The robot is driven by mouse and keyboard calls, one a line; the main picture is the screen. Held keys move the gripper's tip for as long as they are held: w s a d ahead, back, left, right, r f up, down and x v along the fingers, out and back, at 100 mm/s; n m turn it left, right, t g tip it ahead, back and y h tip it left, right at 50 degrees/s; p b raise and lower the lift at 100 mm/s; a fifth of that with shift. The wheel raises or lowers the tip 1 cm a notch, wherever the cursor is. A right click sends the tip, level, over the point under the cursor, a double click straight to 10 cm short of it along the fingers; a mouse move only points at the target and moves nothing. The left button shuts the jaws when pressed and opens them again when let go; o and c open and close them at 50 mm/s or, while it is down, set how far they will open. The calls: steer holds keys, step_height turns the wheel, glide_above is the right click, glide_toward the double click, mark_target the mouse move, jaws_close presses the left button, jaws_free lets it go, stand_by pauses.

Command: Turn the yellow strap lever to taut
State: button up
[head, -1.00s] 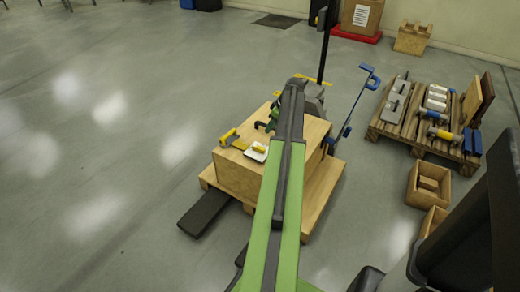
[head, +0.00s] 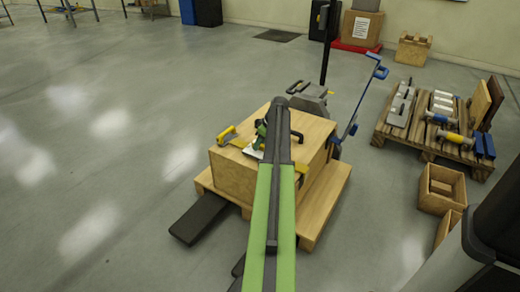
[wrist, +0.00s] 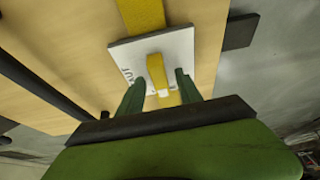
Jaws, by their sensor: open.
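In the wrist view, the yellow strap lever (wrist: 157,74) stands up from a white plate (wrist: 186,42) with partly readable dark lettering. A yellow strap (wrist: 142,14) runs up to the plate from beyond it. My gripper (wrist: 158,90) is open, with one green finger on each side of the lever; I cannot tell whether either finger touches it. In the head view, my gripper (head: 261,136) is low over the plate (head: 254,153) on top of the wooden box (head: 232,172). The lever is hidden there behind my gripper.
The box stands on a pallet (head: 325,205). A blue-handled trolley (head: 376,70) stands behind. Open floor lies left; a loaded pallet (head: 395,133) stands right.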

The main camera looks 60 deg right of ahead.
jaws_close()
steer(key=shift+a, duration=0.15)
stand_by(0.4)
steer(key=m+h, duration=0.1)
steer(key=m, duration=0.2)
steer(key=shift+a, duration=0.15)
steer(key=m+h, duration=0.1)
steer(key=m, duration=0.2)
steer(key=m+g+h, duration=0.1)
steer(key=m, duration=0.2)
steer(key=shift+w, duration=0.15)
steer(key=m+g, duration=0.1)
steer(key=m, duration=0.1)
steer(key=m+h, duration=0.1)
steer(key=m, duration=0.1)
steer(key=shift+w+a+m+g, duration=0.1)
steer(key=shift+m+g, duration=0.3)
steer(key=shift+w+m+g, duration=0.1)
steer(key=shift+m+g, duration=0.7)
steer(key=shift+m, duration=1.3)
